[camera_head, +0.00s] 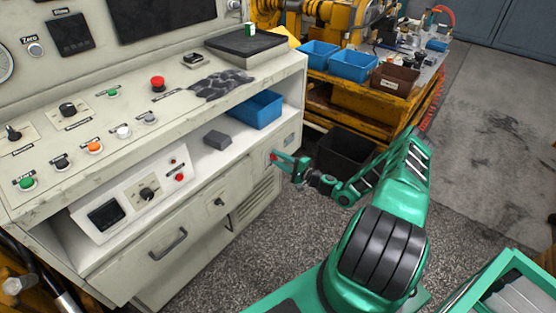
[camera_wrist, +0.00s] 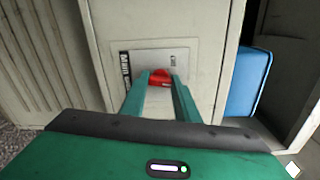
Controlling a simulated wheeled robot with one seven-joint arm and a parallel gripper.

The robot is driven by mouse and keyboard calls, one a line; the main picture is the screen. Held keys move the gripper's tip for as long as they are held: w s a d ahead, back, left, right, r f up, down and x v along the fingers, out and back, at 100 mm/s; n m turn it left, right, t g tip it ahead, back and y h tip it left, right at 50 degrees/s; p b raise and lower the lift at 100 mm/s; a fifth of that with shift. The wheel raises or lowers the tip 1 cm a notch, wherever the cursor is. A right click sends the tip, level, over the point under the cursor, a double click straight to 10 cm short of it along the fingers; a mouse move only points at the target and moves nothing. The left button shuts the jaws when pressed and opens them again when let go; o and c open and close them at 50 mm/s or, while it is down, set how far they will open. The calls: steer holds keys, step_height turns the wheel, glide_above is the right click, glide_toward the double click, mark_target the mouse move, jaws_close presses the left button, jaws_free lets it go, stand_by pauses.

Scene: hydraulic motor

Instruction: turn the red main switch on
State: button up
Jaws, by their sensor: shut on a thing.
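The red main switch (camera_wrist: 160,77) sits on a light plate (camera_wrist: 177,57) marked "Main" on the cabinet's side panel. In the wrist view my gripper (camera_wrist: 161,80) has its two green fingers on either side of the red knob, shut on it. In the head view my gripper (camera_head: 277,157) reaches the cabinet's right end, and a bit of the red switch (camera_head: 273,155) shows at its fingertips. The knob's exact turn angle cannot be told, as the fingers cover part of it.
The control cabinet (camera_head: 177,262) stands on the left, with a blue bin (camera_head: 256,110) on its shelf. A black bin (camera_head: 345,152) stands on the floor behind my arm. An orange workbench (camera_head: 345,100) with bins is beyond. Grey floor is free at right.

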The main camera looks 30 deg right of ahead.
steer(key=m, duration=0.6)
steer(key=shift+d+f+m, duration=0.2)
steer(key=shift+d+m, duration=0.05)
steer(key=shift+m, duration=0.05)
stand_by(0.5)
steer(key=o, duration=1)
steer(key=shift+o, duration=0.2)
steer(key=shift+a, duration=0.15)
steer(key=shift+r, duration=0.1)
steer(key=shift+s, duration=0.1)
steer(key=v, duration=1)
steer(key=shift+s, duration=0.3)
